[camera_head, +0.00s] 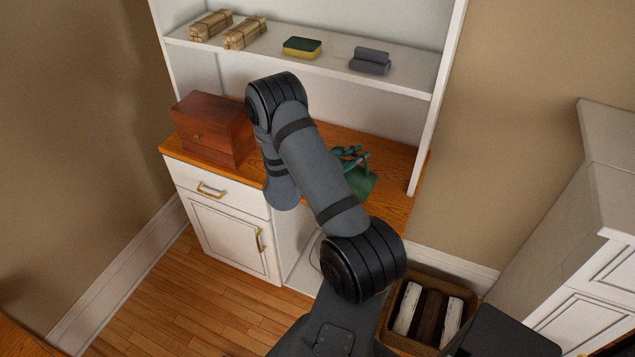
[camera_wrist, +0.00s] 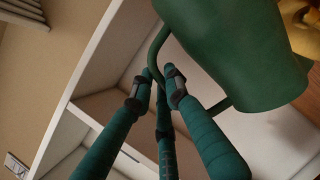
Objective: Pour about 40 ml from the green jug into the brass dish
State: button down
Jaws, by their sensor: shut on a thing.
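The green jug (camera_head: 363,184) is at the right part of the wooden counter, partly hidden behind my arm. In the wrist view the jug (camera_wrist: 240,50) fills the upper right, with its handle (camera_wrist: 154,52) towards my gripper. My gripper (camera_wrist: 160,88) has teal fingers and is shut on the jug's handle. In the head view my gripper (camera_head: 350,154) shows just above the jug. I cannot tell whether the jug touches the counter or how far it tilts. I cannot make out the brass dish; a yellowish thing at the wrist view's upper right corner is unclear.
A wooden box (camera_head: 212,130) stands on the counter (camera_head: 388,155) at the left. The shelf (camera_head: 400,82) above holds tied bundles (camera_head: 243,33), a sponge (camera_head: 302,47) and grey rolls (camera_head: 370,60). The cabinet's right side panel (camera_head: 437,100) stands close to the jug. A crate (camera_head: 436,285) is on the floor.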

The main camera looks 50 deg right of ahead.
jog(key=shift+w+a+r+n+g+p, duration=0.1)
jog(key=shift+w+r+n+g+p, duration=0.2)
jog(key=shift+w+r+n+p, duration=0.4)
jog(key=shift+s+r, duration=0.15)
jog(key=shift+s, duration=0.5)
jog(key=shift+s+d, duration=0.3)
jog(key=shift+s, duration=0.4)
dwell(1.1)
